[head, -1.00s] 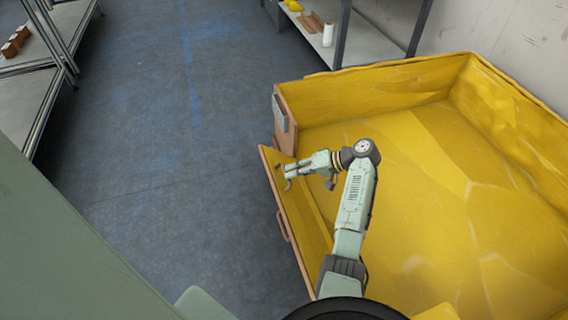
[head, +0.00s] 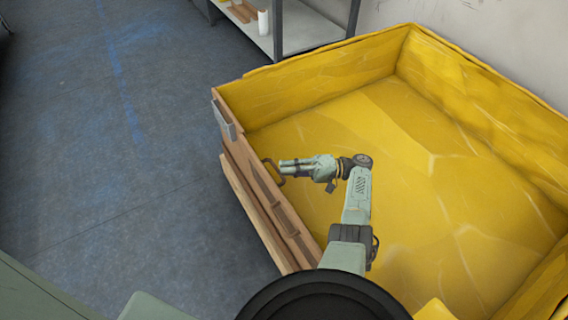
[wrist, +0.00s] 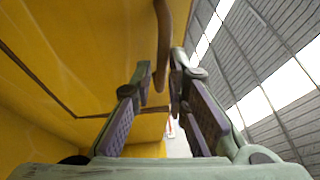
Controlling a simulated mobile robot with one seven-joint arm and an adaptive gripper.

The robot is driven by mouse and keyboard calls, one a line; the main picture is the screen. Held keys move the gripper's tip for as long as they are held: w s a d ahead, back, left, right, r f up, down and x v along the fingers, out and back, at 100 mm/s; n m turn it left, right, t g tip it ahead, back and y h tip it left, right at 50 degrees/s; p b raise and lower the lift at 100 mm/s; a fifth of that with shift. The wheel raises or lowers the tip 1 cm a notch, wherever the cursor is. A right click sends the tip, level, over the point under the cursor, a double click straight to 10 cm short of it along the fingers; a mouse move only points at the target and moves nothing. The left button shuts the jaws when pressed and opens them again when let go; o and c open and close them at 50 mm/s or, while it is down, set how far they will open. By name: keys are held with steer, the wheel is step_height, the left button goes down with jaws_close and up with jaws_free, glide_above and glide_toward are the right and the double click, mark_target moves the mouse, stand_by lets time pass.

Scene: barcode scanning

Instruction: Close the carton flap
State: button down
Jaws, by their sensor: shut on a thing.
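The big carton (head: 330,75) is open at the top, yellow inside, with brown edges. Its brown flap (head: 262,195) runs along the left side, close to the carton's wall line. A curved brown handle (head: 273,172) sticks out from the flap towards the inside. My gripper (head: 283,167) reaches left over the carton to this handle. In the wrist view, the brown handle (wrist: 163,40) shows between the fingertips of my gripper (wrist: 160,80), and the jaws are closed on it. The exact contact is partly hidden.
A grey bracket (head: 223,118) sits at the carton's far left corner. A metal shelf (head: 310,30) with a white cylinder (head: 263,22) stands behind the carton. The dark floor (head: 110,170) to the left is clear.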

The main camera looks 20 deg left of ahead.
steer(key=shift+s+a+f+m, duration=0.1)
steer(key=shift+s+f+m, duration=0.1)
steer(key=shift+f, duration=0.4)
steer(key=shift+s+a+f+m, duration=0.1)
steer(key=shift+s+f, duration=0.1)
steer(key=shift+f, duration=0.4)
steer(key=shift+a, duration=0.1)
steer(key=c, duration=1.7)
jaws_free()
steer(key=shift+f, duration=0.1)
